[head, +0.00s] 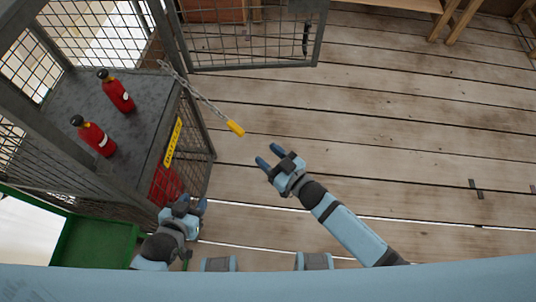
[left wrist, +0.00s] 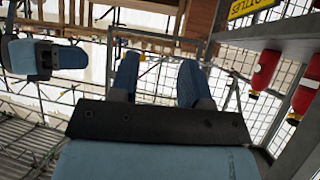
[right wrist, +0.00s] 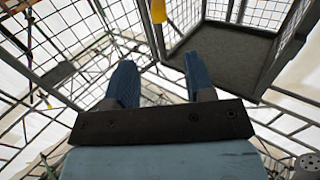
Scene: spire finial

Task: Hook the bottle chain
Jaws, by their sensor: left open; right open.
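Two red bottles with black tops, a nearer one (head: 97,140) and a farther one (head: 119,95), stand on the grey floor of an open mesh cage (head: 135,150). A chain (head: 200,97) runs from the cage's front corner post, and its free end carries a yellow piece (head: 236,128). My right gripper (head: 268,160) is open and empty, right of and below the yellow piece in the head view, apart from it. My left gripper (head: 192,205) is open and empty by the cage's lower front corner. The left wrist view also shows a bottle (left wrist: 265,72). The hook point is not clear.
The mesh door (head: 250,62) stands swung open at the top. A yellow sign (head: 173,142) and a red panel (head: 165,186) are on the cage front. A green box (head: 105,243) is at lower left.

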